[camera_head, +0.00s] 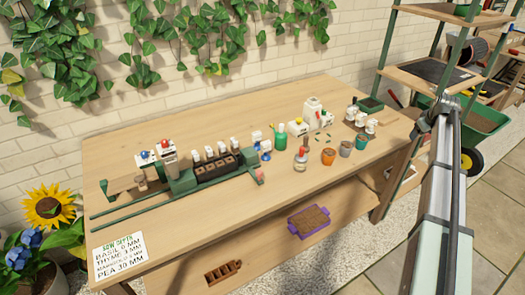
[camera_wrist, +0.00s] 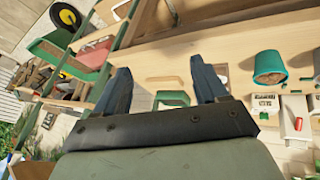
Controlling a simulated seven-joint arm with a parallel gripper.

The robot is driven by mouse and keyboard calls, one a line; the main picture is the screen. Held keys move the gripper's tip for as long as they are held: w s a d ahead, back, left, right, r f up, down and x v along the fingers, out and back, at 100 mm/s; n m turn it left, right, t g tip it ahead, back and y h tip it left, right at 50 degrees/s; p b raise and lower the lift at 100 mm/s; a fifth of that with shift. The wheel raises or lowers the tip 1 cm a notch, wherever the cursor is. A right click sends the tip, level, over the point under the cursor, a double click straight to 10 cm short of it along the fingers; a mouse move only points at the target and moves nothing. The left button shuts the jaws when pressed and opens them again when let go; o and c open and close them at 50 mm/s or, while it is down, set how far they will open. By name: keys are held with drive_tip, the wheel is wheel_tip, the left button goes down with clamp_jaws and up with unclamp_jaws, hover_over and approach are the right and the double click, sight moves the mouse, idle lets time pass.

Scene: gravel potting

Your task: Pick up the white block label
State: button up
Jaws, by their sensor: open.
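Several small white block labels stand in a row behind the dark planting tray (camera_head: 217,166), and one of these white block labels (camera_head: 209,151) is near the row's middle. I cannot tell which one the task names. In the wrist view my gripper (camera_wrist: 159,68) is open, with nothing between its two dark fingers. The teal pot (camera_wrist: 269,68) is to the right of the fingers, with a white label-like piece (camera_wrist: 265,104) beside it.
The wooden bench (camera_head: 150,215) has clear room at its front left. A green-framed rack (camera_head: 432,72) stands at the right.

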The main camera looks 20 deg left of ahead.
drive_tip(key=w+a+r+n, duration=0.2)
drive_tip(key=w+a+r, duration=0.1)
drive_tip(key=a+r, duration=0.2)
drive_tip(key=a+n+g+y, duration=0.2)
drive_tip(key=a+n, duration=0.3)
drive_tip(key=a, duration=1.9)
drive_tip(key=n+g+h, duration=0.1)
drive_tip(key=n+g, duration=0.3)
drive_tip(key=n, duration=1)
hover_over(196, 153)
drive_tip(key=f, duration=0.9)
drive_tip(key=shift+s, duration=0.3)
drive_tip(key=shift+w+f, duration=0.2)
drive_tip(key=shift+f, duration=1.35)
drive_tip(key=shift+w+f, duration=0.2)
drive_tip(key=shift+f, duration=1.35)
drive_tip(key=c, duration=1)
